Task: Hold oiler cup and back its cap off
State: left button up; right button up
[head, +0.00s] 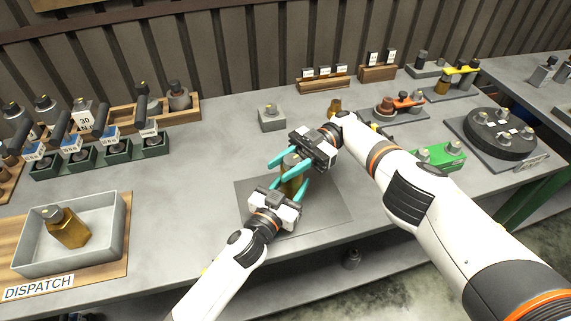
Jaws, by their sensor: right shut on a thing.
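The oiler cup (291,187) has an amber body and stands upright over the dark grey mat (325,208). Its dark grey cap (291,159) shows at the top. My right gripper (286,167) comes from the upper right, and its teal fingers are shut on the cap. My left gripper (287,188) comes from below, with its teal fingers on either side of the amber body. I cannot tell whether the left fingers touch it. The fingers hide much of the cup.
A grey tray (112,222) at the left holds another amber cup (66,228) lying tilted, by a DISPATCH label. A grey block (271,118) stands behind my grippers. A green fixture (440,156) and round black fixture (497,133) are at the right.

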aim_at(286, 163)
jog(key=shift+f, duration=0.1)
jog(key=o, duration=1)
jog(key=shift+r, duration=0.2)
notch_tip(286, 163, up, 10)
jog(key=shift+f, duration=0.1)
